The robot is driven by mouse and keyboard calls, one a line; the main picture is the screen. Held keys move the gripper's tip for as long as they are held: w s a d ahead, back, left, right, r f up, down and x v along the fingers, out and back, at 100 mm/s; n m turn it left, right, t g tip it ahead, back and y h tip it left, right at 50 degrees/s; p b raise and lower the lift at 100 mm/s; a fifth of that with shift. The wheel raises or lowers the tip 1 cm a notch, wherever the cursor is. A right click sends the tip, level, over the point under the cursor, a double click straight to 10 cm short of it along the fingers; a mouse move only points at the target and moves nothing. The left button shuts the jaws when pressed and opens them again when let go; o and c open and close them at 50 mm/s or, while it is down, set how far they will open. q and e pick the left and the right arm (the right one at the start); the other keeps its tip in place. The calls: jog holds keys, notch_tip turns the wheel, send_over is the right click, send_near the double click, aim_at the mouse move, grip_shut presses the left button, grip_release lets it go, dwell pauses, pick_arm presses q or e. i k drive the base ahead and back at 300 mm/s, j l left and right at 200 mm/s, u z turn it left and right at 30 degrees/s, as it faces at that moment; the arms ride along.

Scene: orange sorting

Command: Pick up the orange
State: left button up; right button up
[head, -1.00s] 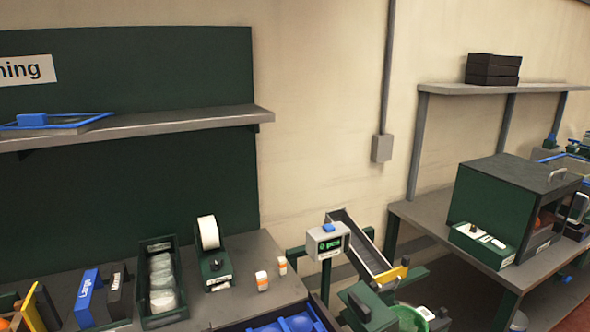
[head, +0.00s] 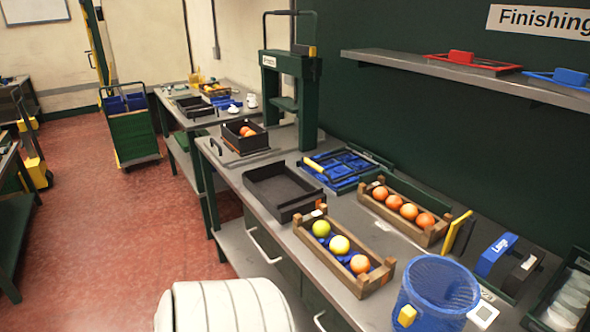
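Several oranges are in view. More oranges (head: 247,132) lie in a small black crate (head: 235,141) farther left on the bench. Neither of my grippers is in view, so their state is hidden.
An empty black tray (head: 268,203) stands left of the front crate. A blue mesh basket (head: 436,300) stands at the front right. A blue-lined tray (head: 342,180) and a green press frame (head: 306,105) stand behind. The red floor (head: 95,220) at left looks clear.

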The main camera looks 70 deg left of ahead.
aim_at(339, 246)
jog(key=u, duration=1.85)
